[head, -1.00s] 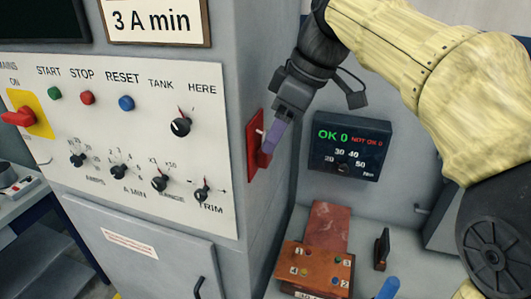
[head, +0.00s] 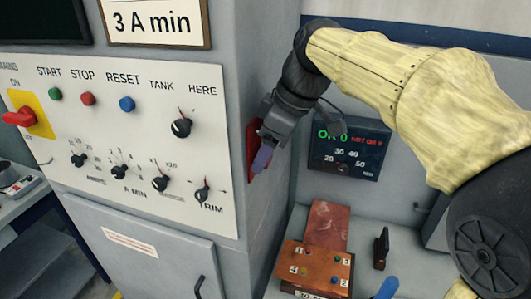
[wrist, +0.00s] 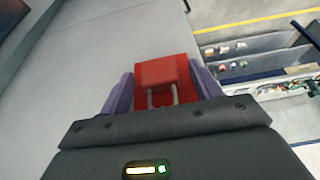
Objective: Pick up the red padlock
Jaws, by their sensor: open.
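The red padlock (wrist: 155,72) shows in the wrist view as a red block with two grey shackle legs pointing towards my gripper. It lies between the two purple fingers of my gripper (wrist: 163,84), which stand apart on either side of it. Whether the fingers touch it I cannot tell. In the head view my gripper (head: 262,158) is at the side wall of the grey cabinet, in front of a red board (head: 251,142). The padlock is largely hidden there behind the fingers and wrist.
The grey cabinet (head: 150,215) with knobs and switches stands close on the left. A dark meter box (head: 345,160) is on the back wall. Below are a brown block with numbered points (head: 317,262), a dark upright piece (head: 381,248) and a blue handle (head: 388,288).

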